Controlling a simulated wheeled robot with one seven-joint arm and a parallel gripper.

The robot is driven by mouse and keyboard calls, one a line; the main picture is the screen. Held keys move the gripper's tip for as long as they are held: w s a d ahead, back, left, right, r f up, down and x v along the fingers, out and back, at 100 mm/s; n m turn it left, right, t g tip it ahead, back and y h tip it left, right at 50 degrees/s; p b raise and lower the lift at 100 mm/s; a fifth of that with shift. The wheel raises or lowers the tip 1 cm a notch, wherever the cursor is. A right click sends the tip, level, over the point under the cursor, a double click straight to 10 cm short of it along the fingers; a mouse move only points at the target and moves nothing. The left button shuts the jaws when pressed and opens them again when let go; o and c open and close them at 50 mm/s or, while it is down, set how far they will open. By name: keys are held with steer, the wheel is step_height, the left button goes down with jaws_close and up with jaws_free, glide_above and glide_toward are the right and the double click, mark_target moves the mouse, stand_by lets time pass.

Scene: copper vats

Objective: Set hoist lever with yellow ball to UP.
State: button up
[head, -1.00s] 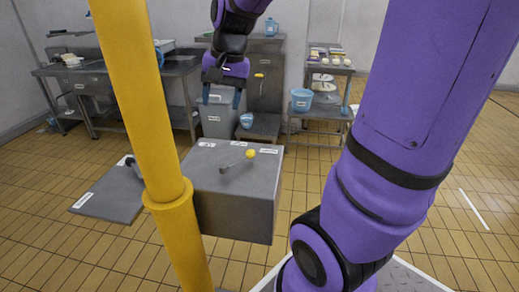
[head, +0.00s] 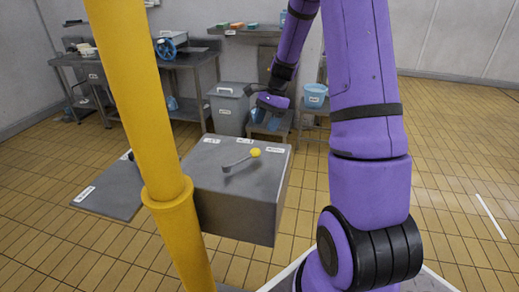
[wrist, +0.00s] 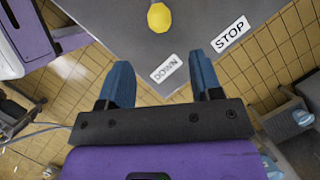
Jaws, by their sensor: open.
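The hoist lever (head: 238,163) is a thin grey arm with a yellow ball (head: 255,153) at its end. It lies low over the top of a grey box (head: 235,215), ball toward the right and back. The ball also shows at the top of the wrist view (wrist: 159,17), ahead of my fingertips and apart from them. A DOWN label (wrist: 166,68) and a STOP label (wrist: 231,33) are readable there; an UP label is not readable. My gripper (head: 267,119) is open and empty behind the box; its blue fingers also show in the wrist view (wrist: 160,75).
A yellow post (head: 140,110) stands in front of the box's left side. A flat grey plate (head: 110,192) is at left. Behind are a lidded grey bin (head: 229,108), a bench (head: 180,72) and a blue bucket (head: 314,96). Tiled floor at right is clear.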

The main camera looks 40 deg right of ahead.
mark_target(256, 149)
steer(key=x, duration=1)
steer(key=shift+a+f, duration=0.1)
steer(key=shift+f, duration=0.1)
jaws_close()
